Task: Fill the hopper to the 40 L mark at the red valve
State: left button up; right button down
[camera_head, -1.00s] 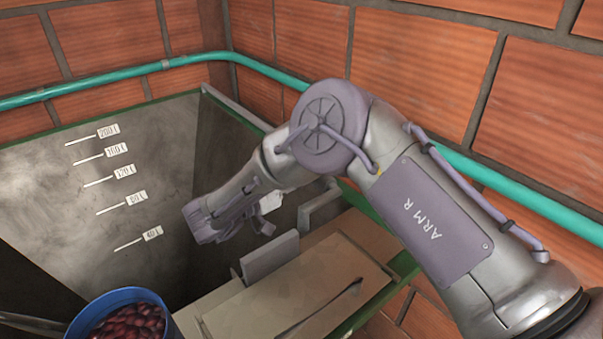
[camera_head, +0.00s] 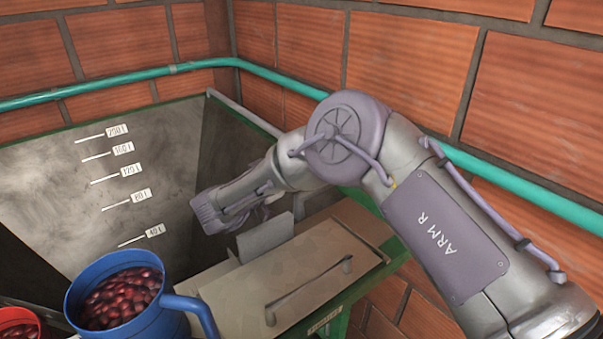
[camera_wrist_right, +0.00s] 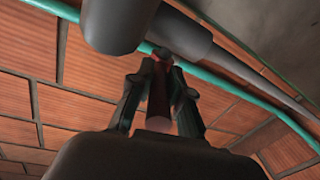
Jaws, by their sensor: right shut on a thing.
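The hopper (camera_head: 60,180) has grey sloping walls with a scale on one face; its lowest visible label is the 40 L mark (camera_head: 155,230). No fruit shows on its visible walls, and its bottom is hidden. My right arm reaches over the hopper's right side, with its wrist end low beside the metal plate; its fingers are not clear in the head view. In the right wrist view my right gripper (camera_wrist_right: 160,78) is shut on a red handle (camera_wrist_right: 158,90), likely the red valve's, beside grey cylindrical parts (camera_wrist_right: 180,38). My left gripper is not in view.
A blue jug (camera_head: 180,304) full of dark red cherries (camera_head: 120,297) stands at the front left, beside a red container (camera_head: 30,318) with more cherries. A flat cover with a bar handle (camera_head: 310,290) lies right of the hopper. A teal pipe (camera_head: 480,165) runs along brick walls.

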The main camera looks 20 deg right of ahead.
jog(key=c, duration=1.1)
grip_release()
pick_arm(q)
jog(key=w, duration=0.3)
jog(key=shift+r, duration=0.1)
pick_arm(e)
jog(key=v, duration=0.7)
jog(key=shift+a, duration=0.25)
